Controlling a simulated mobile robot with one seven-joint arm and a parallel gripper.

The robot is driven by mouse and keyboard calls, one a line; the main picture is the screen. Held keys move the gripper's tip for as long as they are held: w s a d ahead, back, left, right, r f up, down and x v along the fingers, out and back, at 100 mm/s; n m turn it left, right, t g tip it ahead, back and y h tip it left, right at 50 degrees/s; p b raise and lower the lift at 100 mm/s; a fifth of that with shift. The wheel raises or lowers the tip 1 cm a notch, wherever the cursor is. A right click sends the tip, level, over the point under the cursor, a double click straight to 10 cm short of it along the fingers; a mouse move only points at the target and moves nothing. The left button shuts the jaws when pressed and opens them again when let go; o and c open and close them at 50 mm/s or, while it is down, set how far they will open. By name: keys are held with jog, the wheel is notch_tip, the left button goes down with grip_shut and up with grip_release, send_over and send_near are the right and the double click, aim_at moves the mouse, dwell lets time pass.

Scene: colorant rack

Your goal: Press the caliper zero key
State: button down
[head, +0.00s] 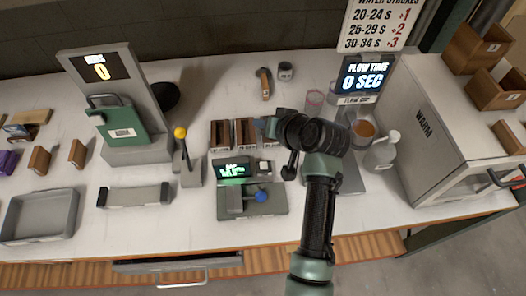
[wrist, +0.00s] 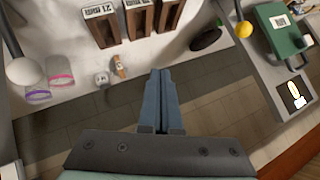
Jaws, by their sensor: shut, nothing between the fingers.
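The caliper unit (head: 232,170) has a lit green display and stands mid-table in the head view. A small key block with a pale top (head: 264,166) sits at the right of the display; I take it for the zero key. I cannot make out the caliper key in the wrist view.
Brown upright blocks (head: 220,135) stand just behind the caliper.

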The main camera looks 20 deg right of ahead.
jog(key=shift+m+g+y, duration=0.3)
jog(key=shift+g+y, duration=0.3)
jog(key=s+f, duration=0.2)
jog(key=f, duration=0.1)
jog(key=shift+s+f, duration=0.25)
jog(key=shift+s, duration=0.05)
jog(key=b, duration=0.6)
send_over(264, 165)
jog(key=s, duration=0.1)
notch_tip(264, 165, down, 7)
jog(key=shift+d+f, duration=0.1)
jog(key=shift+f, duration=0.1)
jog(key=shift+f+b, duration=0.6)
jog(key=shift+f, duration=0.1)
jog(key=shift+f, duration=0.4)
